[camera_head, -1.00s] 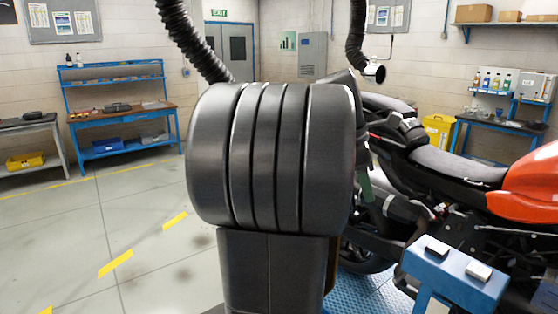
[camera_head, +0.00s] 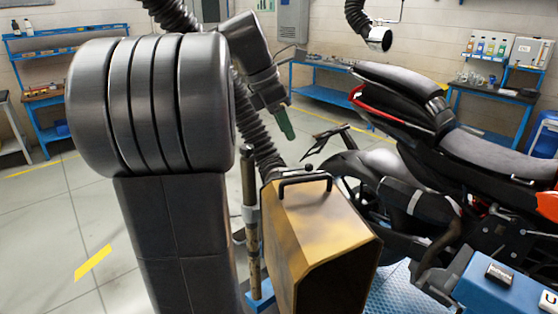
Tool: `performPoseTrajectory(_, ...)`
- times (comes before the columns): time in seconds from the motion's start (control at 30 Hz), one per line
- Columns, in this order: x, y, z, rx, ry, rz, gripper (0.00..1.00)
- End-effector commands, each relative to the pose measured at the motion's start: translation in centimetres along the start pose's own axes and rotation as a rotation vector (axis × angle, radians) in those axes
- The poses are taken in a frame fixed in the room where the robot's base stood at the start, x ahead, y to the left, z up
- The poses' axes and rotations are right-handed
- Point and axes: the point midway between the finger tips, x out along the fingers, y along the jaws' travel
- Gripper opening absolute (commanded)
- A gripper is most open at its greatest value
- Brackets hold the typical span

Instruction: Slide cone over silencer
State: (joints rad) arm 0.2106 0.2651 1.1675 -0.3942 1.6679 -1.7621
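My dark gripper (camera_head: 284,122), with a green tip, shows beyond my large arm housing. It is seen from behind and is too small to tell open from shut. No cone is clearly visible near it. A black ribbed hose with a bright round metal end (camera_head: 380,40) hangs at the upper right, apart from my gripper; I cannot tell if this end is the cone. The motorcycle (camera_head: 440,120) stands at the right. A dark cylinder with a grey band (camera_head: 412,202) low on its side may be the silencer.
A worn yellow case (camera_head: 318,225) with a black handle stands close in front. A second ribbed hose (camera_head: 256,135) runs down behind my arm towards it. A rusty post (camera_head: 250,210) stands beside the case. A blue stand (camera_head: 500,285) is at the lower right. Floor at left is clear.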

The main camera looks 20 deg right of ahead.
Motion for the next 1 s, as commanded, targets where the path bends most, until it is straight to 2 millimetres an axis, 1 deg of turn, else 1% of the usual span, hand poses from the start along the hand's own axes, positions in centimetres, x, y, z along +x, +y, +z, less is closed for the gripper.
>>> performPoseTrajectory(0.07, 0.3, 0.0, 0.0, 0.001, 0.0, -0.001, 0.36)
performPoseTrajectory(0.17, 1.3, -0.1, 0.0, 0.001, 0.0, -0.003, 0.36)
performPoseTrajectory(0.27, 3.0, -0.1, 0.0, 0.001, 0.001, -0.004, 0.36)
performPoseTrajectory(0.5, 8.2, -0.1, 0.0, 0.001, 0.002, -0.006, 0.36)
performPoseTrajectory(0.7, 11.7, -0.1, 0.0, 0.0, 0.001, -0.004, 0.36)
performPoseTrajectory(0.83, 13.1, -0.1, 0.0, 0.0, 0.001, -0.002, 0.36)
performPoseTrajectory(1.0, 13.7, -0.1, 0.0, 0.0, 0.0, 0.0, 0.36)
